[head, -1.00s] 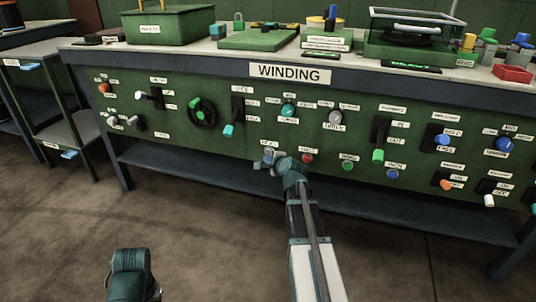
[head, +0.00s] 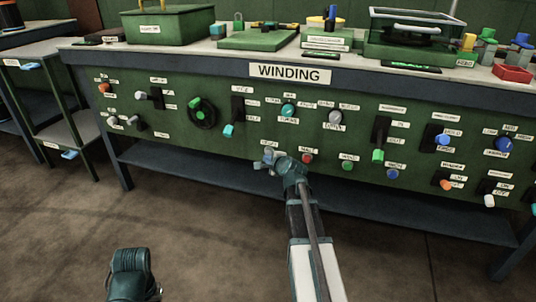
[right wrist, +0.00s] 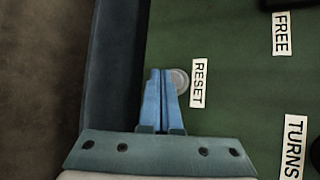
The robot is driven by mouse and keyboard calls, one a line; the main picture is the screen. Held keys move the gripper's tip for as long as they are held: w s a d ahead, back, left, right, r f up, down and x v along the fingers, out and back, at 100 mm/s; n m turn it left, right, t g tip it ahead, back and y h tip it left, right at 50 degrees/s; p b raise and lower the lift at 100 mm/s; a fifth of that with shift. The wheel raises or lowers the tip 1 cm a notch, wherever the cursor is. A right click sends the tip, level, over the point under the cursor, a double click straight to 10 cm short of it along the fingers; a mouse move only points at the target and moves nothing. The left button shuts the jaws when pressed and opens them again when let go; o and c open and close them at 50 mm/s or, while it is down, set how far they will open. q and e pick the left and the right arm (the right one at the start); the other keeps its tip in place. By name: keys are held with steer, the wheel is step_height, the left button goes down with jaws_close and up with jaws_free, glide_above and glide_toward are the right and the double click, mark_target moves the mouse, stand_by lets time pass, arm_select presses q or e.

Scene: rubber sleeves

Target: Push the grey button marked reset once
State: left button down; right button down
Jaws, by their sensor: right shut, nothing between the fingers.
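The grey round reset button (right wrist: 183,79) shows in the right wrist view, partly hidden behind my fingers. The white RESET label (right wrist: 198,83) is just right of it. My right gripper (right wrist: 161,72) is shut and empty, its blue fingertips overlapping the button's left side in that view. I cannot tell whether they touch it. In the head view my right gripper (head: 264,163) is at the lower edge of the green panel, just below the RESET label (head: 269,143).
The green panel (head: 180,140) carries several knobs, levers and buttons. A red button (head: 307,158) is just right of my right gripper, and a green button (head: 347,166) is farther right. A blue shelf (head: 200,168) runs below the panel. Open floor lies in front.

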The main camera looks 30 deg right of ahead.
steer(key=shift+w+d, duration=0.1)
steer(key=shift+w+d, duration=0.15)
steer(key=shift+d, duration=0.1)
steer(key=shift+w+d, duration=0.25)
stand_by(0.8)
steer(key=shift+s+a, duration=0.55)
steer(key=shift+a, duration=0.05)
stand_by(0.4)
steer(key=s+a, duration=0.3)
steer(key=shift+s+a, duration=0.1)
steer(key=shift+a, duration=0.3)
stand_by(0.7)
